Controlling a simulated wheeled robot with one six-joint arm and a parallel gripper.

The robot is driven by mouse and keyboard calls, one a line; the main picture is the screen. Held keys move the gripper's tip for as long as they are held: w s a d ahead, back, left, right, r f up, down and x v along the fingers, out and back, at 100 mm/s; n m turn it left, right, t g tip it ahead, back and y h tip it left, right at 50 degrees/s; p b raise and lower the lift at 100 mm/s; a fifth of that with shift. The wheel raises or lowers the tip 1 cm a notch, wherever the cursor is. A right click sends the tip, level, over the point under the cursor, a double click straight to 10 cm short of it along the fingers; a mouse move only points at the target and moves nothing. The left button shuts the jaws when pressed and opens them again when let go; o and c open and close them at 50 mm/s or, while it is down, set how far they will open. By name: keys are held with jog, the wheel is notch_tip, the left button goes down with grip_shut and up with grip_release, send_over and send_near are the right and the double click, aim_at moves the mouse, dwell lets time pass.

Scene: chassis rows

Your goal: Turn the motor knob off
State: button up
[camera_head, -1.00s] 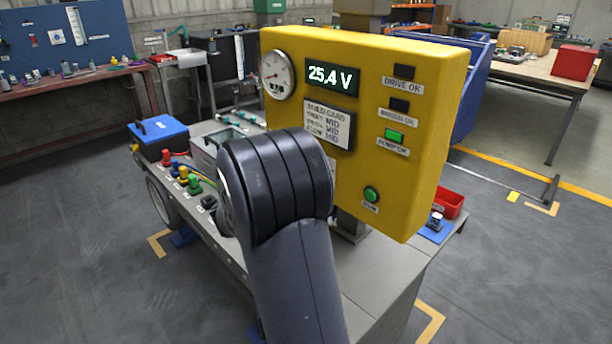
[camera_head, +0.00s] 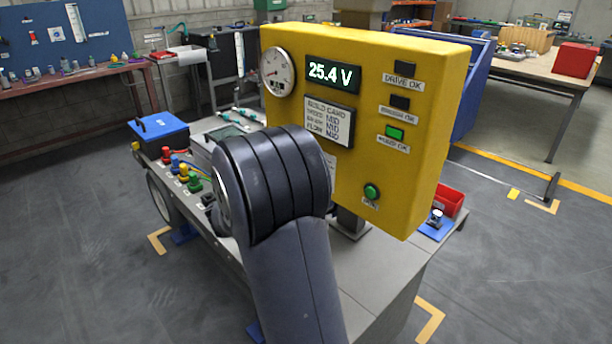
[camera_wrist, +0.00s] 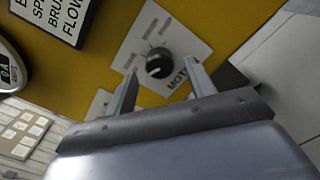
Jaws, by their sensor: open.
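In the wrist view a black round motor knob (camera_wrist: 159,64) sits on a white plate (camera_wrist: 150,45) marked "MOTOR", on the yellow panel. My gripper (camera_wrist: 162,82) is open, with its two fingers apart and pointing toward the knob. The knob shows between and beyond the fingertips; I cannot tell whether they touch it. In the head view the yellow panel box (camera_head: 420,110) stands on the grey chassis, and my arm hides the knob and my gripper.
The panel carries a dial gauge (camera_head: 278,71), a display (camera_head: 332,75) reading 25.4 V, a build card (camera_head: 329,121), several indicator lamps and a green button (camera_head: 371,191).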

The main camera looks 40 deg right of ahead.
jog(key=a, duration=0.9)
jog(key=shift+s+a, duration=0.35)
jog(key=shift+s, duration=0.05)
jog(key=d, duration=1.1)
jog(key=shift+w, duration=0.4)
jog(key=shift+a, duration=0.15)
